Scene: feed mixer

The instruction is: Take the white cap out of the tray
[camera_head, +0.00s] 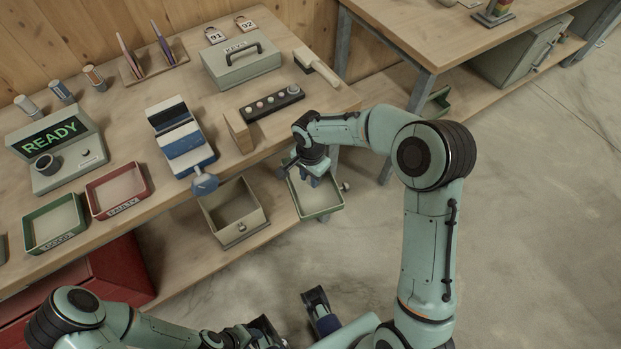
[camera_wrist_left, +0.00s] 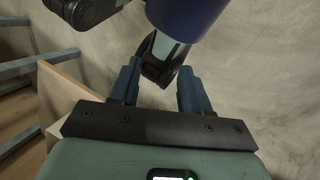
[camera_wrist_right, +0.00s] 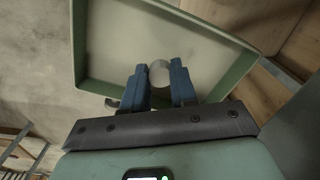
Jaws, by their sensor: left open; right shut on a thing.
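The green-rimmed tray (camera_head: 318,208) hangs low past the table's front edge, right of the open drawer. It fills much of the right wrist view (camera_wrist_right: 82,50). My right gripper (camera_head: 312,178) reaches down into it. In the right wrist view, my right gripper (camera_wrist_right: 159,82) is shut on the white cap (camera_wrist_right: 159,72), a pale round piece between its blue fingertips. In the head view the arm and gripper hide the cap. My left gripper (camera_wrist_left: 158,85) is open and empty, low and away from the table.
An open wooden drawer (camera_head: 236,236) is left of the tray. A wooden block (camera_head: 238,132), a button strip (camera_head: 272,103) and a brush (camera_head: 316,68) are on the table behind. Red (camera_head: 120,213) and green (camera_head: 57,247) labelled trays are left. Floor to the right is clear.

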